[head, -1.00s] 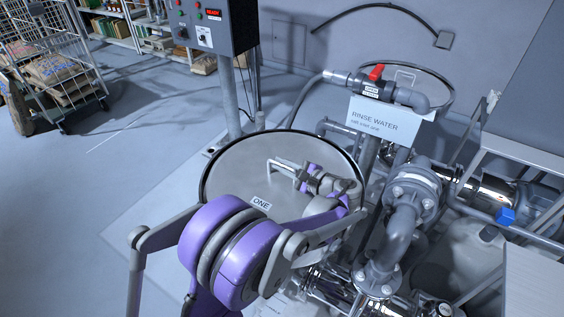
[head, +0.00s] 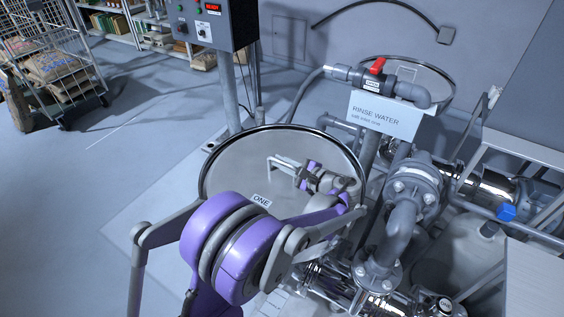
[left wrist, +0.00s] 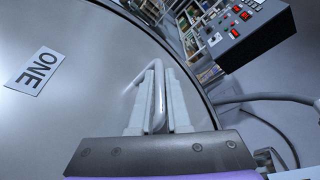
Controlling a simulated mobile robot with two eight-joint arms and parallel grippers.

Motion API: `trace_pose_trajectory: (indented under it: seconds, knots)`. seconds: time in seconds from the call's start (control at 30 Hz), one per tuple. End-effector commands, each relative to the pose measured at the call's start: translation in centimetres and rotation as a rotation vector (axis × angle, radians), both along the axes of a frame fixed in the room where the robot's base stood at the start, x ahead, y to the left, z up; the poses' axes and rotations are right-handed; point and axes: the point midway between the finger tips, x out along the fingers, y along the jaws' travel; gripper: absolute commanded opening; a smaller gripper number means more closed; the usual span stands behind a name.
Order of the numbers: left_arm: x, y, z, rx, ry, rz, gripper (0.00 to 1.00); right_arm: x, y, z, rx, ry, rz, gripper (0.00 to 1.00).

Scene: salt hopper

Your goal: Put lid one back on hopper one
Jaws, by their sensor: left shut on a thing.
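Lid one (head: 235,165) is a large round grey disc with a dark edge, a bent bar handle (head: 282,163) and a label reading ONE (head: 262,201). It lies about level in the middle of the head view. My left gripper (head: 306,178) is shut on the handle. In the left wrist view, its two pale fingers (left wrist: 155,105) stand on either side of the handle, above the lid's face (left wrist: 85,75). A pale ring shows around the lid's far edge. Hopper one's body is hidden beneath the lid and my arm, so I cannot tell whether the lid is seated. My right gripper is out of view.
A rinse water sign (head: 385,115) and a red-handled valve (head: 377,66) stand close behind the lid's right side. Grey pipework (head: 405,225) crowds the right. A control box (head: 215,22) stands behind on a post. Another round lid (head: 432,78) is farther back.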

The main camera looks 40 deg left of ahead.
Motion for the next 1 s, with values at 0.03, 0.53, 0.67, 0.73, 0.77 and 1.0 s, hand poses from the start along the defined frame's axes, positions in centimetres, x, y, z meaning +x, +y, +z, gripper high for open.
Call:
trace_pose_trajectory:
  seconds: [0.03, 0.53, 0.67, 0.73, 0.77, 1.0]
  knots:
    - [0.0, 0.0, 0.0, 0.003, 0.0, 0.0, 0.0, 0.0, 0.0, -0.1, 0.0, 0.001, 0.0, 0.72]
    - [0.0, 0.0, -0.3, -0.001, 0.0, 0.0, 0.5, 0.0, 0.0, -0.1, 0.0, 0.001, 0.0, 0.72]
    - [0.0, -0.5, -0.2, -0.001, 0.0, -0.001, 0.5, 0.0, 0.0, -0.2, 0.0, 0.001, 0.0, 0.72]
    - [-0.1, -1.2, 0.0, -0.001, 0.0, -0.001, 0.5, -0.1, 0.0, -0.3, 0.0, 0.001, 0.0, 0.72]
    - [-0.1, -1.7, 0.1, -0.001, 0.0, -0.003, 0.5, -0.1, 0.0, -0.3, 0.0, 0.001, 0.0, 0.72]
    - [-0.6, -6.5, 1.1, -0.001, 0.0, -0.005, 0.5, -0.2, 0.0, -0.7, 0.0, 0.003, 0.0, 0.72]
